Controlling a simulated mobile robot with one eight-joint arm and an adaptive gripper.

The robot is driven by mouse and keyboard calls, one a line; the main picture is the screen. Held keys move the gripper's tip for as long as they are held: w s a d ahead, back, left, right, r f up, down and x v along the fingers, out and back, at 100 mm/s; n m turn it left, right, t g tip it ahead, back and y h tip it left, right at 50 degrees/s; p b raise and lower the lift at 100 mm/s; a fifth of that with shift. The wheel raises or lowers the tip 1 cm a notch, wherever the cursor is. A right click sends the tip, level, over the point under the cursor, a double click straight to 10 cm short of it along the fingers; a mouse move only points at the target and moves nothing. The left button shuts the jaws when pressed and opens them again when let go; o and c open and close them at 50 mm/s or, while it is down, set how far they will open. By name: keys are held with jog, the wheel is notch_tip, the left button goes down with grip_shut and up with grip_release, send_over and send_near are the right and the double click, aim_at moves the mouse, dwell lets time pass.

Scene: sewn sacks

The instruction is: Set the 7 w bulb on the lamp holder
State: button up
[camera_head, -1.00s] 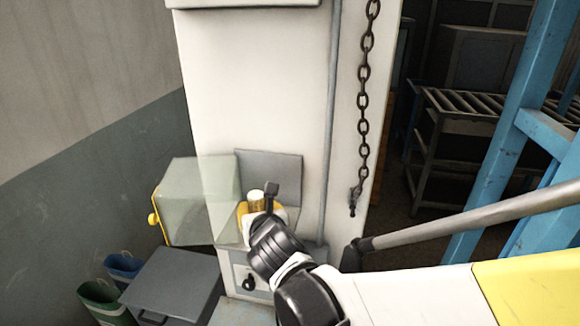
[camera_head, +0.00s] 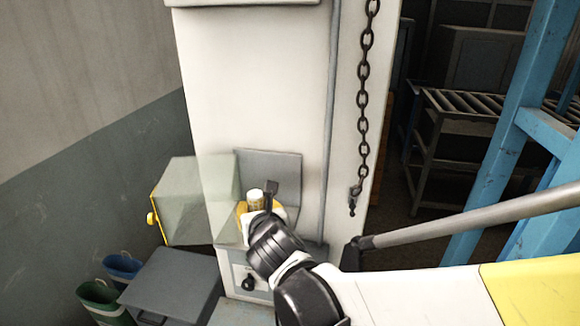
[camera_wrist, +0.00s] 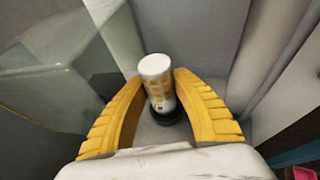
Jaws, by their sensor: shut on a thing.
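A white cylinder with yellow markings, which I take to be the bulb (camera_wrist: 158,80), stands between my two yellow fingers in the wrist view. It also shows as a small white-topped piece (camera_head: 255,198) in the head view. My gripper (camera_wrist: 159,88) is shut on it from both sides. A dark round base (camera_wrist: 167,115) shows just under the bulb and may be the lamp holder. I cannot tell whether the bulb touches it. In the head view my black wrist hides most of this spot, and my gripper (camera_head: 254,210) shows only in part.
A clear box with a yellow edge (camera_head: 190,195) stands close to the left of my gripper. A grey panel (camera_head: 285,170) is behind it. A grey lidded bin (camera_head: 172,280) is below left, and a chain (camera_head: 362,110) hangs to the right.

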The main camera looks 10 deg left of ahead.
jog(key=shift+f+b, duration=0.6)
jog(key=o, duration=0.8)
jog(key=p+v, duration=0.4)
jog(key=v, duration=0.7)
dwell(0.3)
